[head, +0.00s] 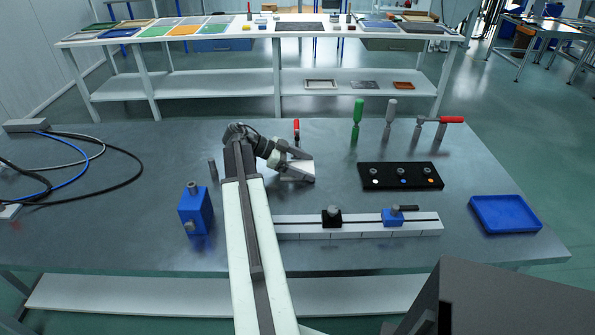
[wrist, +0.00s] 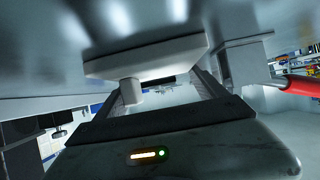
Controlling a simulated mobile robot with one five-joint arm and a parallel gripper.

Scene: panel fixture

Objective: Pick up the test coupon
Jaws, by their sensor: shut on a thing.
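The test coupon (head: 296,168) seems to be the pale, flat piece at my gripper (head: 301,166), over the middle of the grey table. In the wrist view the coupon (wrist: 150,56) is a whitish slab with a short round stub, across the space between the fingers of my gripper (wrist: 165,88). My gripper is shut on it. The fingers hide part of the piece in the head view. I cannot tell for sure whether it touches the table.
A red-handled tool (head: 296,127) stands just behind my gripper; it also shows in the wrist view (wrist: 298,85). A blue block (head: 195,211), a white rail (head: 360,226) with clamps, a black panel (head: 400,184) and a blue tray (head: 505,225) lie around. Cables (head: 75,165) lie at left.

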